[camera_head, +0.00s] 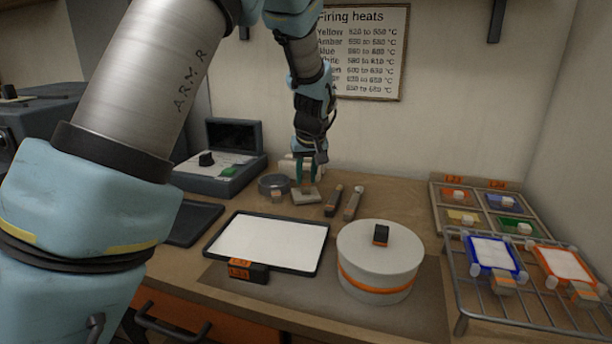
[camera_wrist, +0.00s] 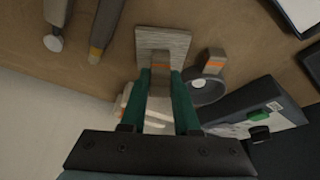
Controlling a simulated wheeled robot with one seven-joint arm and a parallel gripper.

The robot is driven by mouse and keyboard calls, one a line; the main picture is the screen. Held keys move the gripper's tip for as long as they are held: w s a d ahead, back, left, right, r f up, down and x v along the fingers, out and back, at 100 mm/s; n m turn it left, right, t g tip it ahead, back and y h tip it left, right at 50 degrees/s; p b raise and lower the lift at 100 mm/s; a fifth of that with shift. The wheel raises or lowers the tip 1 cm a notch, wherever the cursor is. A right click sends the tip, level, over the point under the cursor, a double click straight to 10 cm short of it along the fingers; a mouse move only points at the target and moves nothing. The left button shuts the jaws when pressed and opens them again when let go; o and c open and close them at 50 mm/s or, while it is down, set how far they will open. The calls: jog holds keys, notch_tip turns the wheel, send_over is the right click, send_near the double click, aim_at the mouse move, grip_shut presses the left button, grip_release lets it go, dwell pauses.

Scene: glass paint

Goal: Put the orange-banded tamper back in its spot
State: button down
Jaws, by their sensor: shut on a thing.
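The orange-banded tamper (camera_wrist: 160,68) is between the green fingers of my gripper (camera_wrist: 160,95) in the wrist view. My gripper (camera_head: 306,172) is shut on the handle and points down at the back of the worktop. The plate (camera_head: 305,196) shows below it in the head view, close to the worktop; whether it touches is unclear. Which place is the tamper's spot cannot be told.
A round dark-rimmed dish (camera_head: 273,186) is just left of the tamper. Two slim tools (camera_head: 334,201) (camera_head: 353,203) lie right of it. A grey control box (camera_head: 222,170) stands farther left. A white tray (camera_head: 268,243), lidded pot (camera_head: 379,262) and wire rack (camera_head: 520,310) are in front.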

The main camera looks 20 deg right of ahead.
jog(key=shift+f, duration=0.15)
jog(key=c, duration=0.6)
grip_release()
jog(key=shift+o, duration=0.2)
